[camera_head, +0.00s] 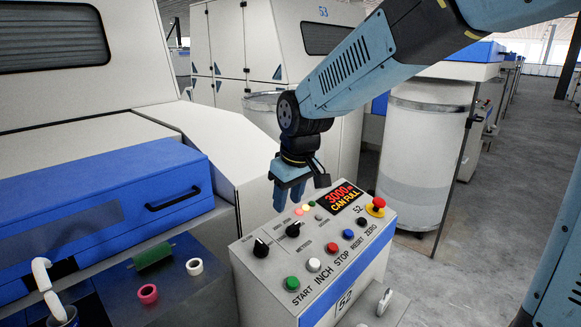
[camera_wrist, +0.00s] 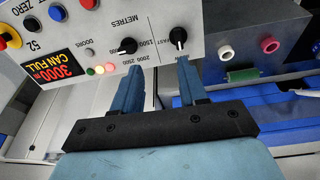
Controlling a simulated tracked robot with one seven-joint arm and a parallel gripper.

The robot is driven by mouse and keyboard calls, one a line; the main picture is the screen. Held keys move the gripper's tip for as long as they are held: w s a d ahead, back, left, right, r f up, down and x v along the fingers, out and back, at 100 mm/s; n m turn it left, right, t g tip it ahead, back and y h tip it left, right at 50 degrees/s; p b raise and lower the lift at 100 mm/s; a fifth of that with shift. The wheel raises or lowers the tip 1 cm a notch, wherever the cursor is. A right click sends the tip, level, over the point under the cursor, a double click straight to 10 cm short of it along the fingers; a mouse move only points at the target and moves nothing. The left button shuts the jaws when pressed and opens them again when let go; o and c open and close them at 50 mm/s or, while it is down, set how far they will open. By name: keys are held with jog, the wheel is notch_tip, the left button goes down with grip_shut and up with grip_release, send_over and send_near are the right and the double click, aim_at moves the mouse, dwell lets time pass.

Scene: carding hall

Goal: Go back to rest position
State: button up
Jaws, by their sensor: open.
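My gripper (camera_head: 289,197) is open and empty, pointing down over the upper part of the sloped control panel (camera_head: 272,270). In the wrist view its two blue fingers (camera_wrist: 156,76) are apart. One fingertip lies below the METRES knob (camera_wrist: 127,46) and the other below the second black knob (camera_wrist: 179,39). In the head view these black knobs (camera_head: 293,230) (camera_head: 261,247) stand in front of the fingers. I see clear space between the fingers; their exact height above the panel is hard to tell.
The panel carries a green START button (camera_head: 292,283), several other buttons, a red emergency stop (camera_head: 376,206) and a lit "3000 m CAN FULL" display (camera_head: 341,197). At left, a table (camera_head: 190,300) holds a pink ring (camera_head: 147,293) and white ring (camera_head: 194,266). Floor (camera_head: 480,230) is free at right.

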jog(key=s+d+r+m+t, duration=0.1)
jog(key=s+d+r+m, duration=0.1)
jog(key=s+d, duration=0.3)
jog(key=s+d+r+m+t+h, duration=0.1)
jog(key=s+d+m, duration=0.3)
jog(key=d, duration=0.8)
jog(key=s+d+r+m+t, duration=0.1)
jog(key=s+d+r+m, duration=0.2)
jog(key=s+d, duration=0.3)
jog(key=d+r, duration=0.1)
jog(key=d, duration=0.2)
jog(key=shift+s+h, duration=0.4)
